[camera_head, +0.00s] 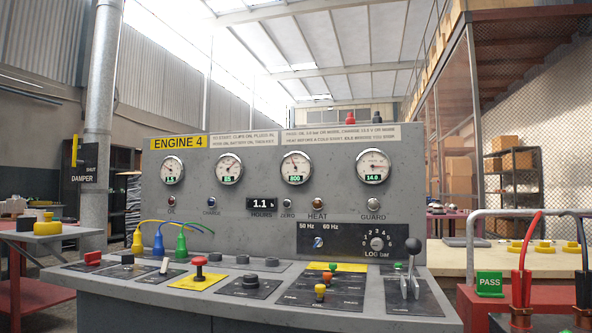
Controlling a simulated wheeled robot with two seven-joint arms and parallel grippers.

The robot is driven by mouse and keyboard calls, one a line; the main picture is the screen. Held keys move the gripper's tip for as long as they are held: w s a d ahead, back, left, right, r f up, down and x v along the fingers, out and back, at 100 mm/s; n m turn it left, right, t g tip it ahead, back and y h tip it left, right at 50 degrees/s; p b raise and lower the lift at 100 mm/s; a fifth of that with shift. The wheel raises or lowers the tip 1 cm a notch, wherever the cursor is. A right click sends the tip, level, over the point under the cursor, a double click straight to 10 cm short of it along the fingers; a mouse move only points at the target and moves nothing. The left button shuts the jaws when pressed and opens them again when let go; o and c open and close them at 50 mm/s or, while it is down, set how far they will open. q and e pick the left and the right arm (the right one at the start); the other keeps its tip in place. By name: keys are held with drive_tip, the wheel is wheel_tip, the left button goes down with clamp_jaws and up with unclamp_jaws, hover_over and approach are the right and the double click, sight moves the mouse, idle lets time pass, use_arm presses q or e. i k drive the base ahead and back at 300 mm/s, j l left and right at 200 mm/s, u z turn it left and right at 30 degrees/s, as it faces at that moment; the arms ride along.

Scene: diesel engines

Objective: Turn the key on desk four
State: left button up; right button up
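Desk four is the grey control desk (270,226) labelled ENGINE 4 (178,142), in the middle of the head view. I cannot tell for certain which control is the key. A dark round switch (250,281) sits on a black plate on the sloping top, left of centre. A small metal selector (318,242) stands between the 50 Hz and 60 Hz marks on the upright panel. Neither of my grippers is in view.
A red mushroom button (199,261), colored plugs (158,242) and a metal lever (410,274) stand on the desk top. Gauges (295,168) line the panel. A metal rail and red and black cables (526,260) are at right.

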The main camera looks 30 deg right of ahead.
sight(127, 259)
drive_tip(key=z, duration=0.55)
drive_tip(key=j+z, duration=1.2)
drive_tip(key=z, duration=0.15)
